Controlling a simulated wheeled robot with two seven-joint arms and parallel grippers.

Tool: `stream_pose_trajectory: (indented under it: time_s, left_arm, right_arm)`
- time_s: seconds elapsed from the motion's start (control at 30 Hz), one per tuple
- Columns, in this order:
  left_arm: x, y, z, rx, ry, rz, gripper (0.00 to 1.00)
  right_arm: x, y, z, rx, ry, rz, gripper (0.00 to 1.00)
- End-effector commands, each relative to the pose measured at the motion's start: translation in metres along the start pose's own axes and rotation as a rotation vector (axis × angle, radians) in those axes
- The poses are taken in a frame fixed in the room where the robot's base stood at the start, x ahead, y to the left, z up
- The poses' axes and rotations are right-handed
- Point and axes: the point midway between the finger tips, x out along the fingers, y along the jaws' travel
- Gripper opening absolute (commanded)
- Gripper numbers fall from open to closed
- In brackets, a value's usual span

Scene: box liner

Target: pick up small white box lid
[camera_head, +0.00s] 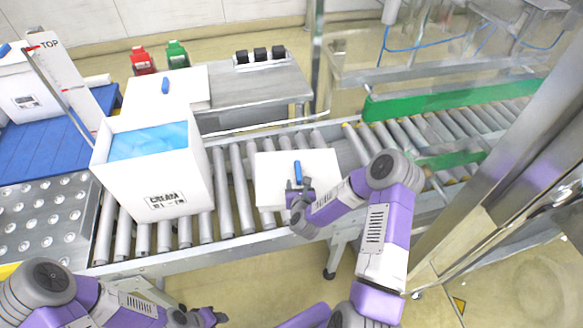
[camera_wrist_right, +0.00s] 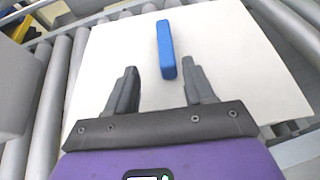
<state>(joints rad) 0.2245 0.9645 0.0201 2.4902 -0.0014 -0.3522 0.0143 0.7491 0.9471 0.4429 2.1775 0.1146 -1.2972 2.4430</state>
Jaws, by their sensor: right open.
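A small white box lid (camera_head: 267,180) with a blue handle (camera_head: 298,172) lies on the roller conveyor. The lid (camera_wrist_right: 230,70) and its blue handle (camera_wrist_right: 166,50) fill much of the right wrist view. My right gripper (camera_head: 299,186) is over the lid at the near end of the handle. In the wrist view its two fingers (camera_wrist_right: 160,82) are apart, with the handle's near end between or just beyond their tips; contact cannot be told. My left gripper (camera_head: 211,316) is low at the bottom edge, away from the lid, and its fingers are unclear.
An open white box (camera_head: 150,180) marked CREAM, with a blue liner, stands on the rollers left of the lid. Another white lid with a blue handle (camera_head: 165,86) lies behind it by a metal table (camera_head: 260,88). The rollers (camera_head: 236,195) between box and lid are bare.

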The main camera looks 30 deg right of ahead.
Motion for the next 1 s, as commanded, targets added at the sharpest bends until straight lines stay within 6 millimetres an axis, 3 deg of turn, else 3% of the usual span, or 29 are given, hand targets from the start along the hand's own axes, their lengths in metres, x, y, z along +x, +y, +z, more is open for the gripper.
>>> stream_pose_trajectory:
  time_s: [0.6, 0.9, 1.0]
  left_arm:
    - [0.014, -0.006, 0.000, -0.001, -0.001, 0.000, 0.43]
    - [0.014, -0.005, 0.000, 0.000, -0.001, 0.000, 0.43]
    - [0.014, -0.005, 0.000, -0.001, -0.001, 0.000, 0.43]
  right_arm:
    - [0.070, -0.008, 0.006, -0.002, 0.002, 0.002, 0.53]
    - [0.073, -0.008, 0.007, -0.003, 0.002, 0.002, 0.53]
    - [0.073, -0.008, 0.007, -0.003, 0.002, 0.002, 0.38]
